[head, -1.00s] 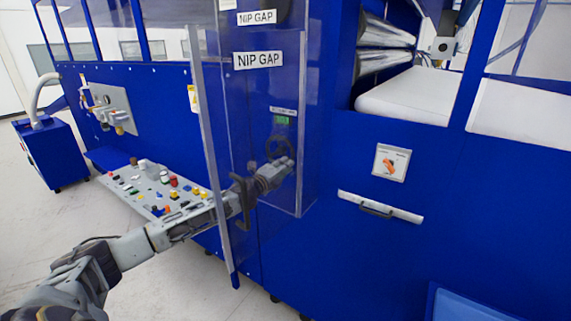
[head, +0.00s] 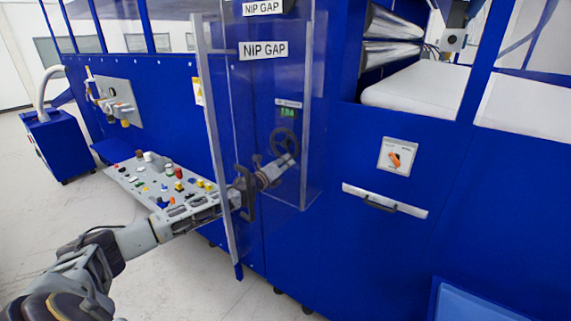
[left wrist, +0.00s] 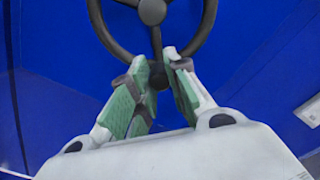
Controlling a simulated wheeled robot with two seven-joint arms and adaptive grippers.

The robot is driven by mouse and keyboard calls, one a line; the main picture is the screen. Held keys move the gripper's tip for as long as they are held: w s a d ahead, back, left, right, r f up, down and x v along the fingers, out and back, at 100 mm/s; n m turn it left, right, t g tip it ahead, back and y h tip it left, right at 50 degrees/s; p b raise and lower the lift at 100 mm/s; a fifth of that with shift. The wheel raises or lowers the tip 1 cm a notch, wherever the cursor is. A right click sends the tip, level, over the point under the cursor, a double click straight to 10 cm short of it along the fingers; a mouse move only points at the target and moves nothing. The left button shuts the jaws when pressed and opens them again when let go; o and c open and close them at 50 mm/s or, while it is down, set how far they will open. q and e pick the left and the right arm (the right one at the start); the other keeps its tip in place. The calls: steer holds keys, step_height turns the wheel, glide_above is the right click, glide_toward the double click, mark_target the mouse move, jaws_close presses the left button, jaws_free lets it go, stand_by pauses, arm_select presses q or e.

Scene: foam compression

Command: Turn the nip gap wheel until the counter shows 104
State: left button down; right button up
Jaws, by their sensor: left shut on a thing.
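The dark nip gap wheel (head: 284,143) is on the blue machine front, under a small counter (head: 288,112) with lit green digits too small to read surely. My left gripper (head: 289,160) is at the wheel's lower rim. In the left wrist view the wheel (left wrist: 152,12) fills the top, with its hub and spokes showing. There my left gripper (left wrist: 158,75) has its green-padded fingers on either side of the lower rim where a spoke meets it, shut on it. The fingers hide part of that rim. My right gripper is not in view.
A clear guard panel with a grey edge (head: 215,150) stands open left of the wheel, close to my left arm. A sloped button panel (head: 150,185) is further left. An orange rotary switch (head: 395,158) and a drawer handle (head: 380,204) are to the right.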

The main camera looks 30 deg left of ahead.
arm_select(q)
steer(key=c, duration=1.3)
jaws_free()
steer(key=shift+s, duration=0.1)
steer(key=shift+s, duration=0.1)
steer(key=shift+s+a, duration=0.2)
steer(key=shift+s, duration=1.65)
steer(key=shift+s+a, duration=0.15)
steer(key=shift+s, duration=1.75)
steer(key=shift+s+a, duration=0.2)
steer(key=shift+s, duration=1.65)
steer(key=shift+s, duration=0.15)
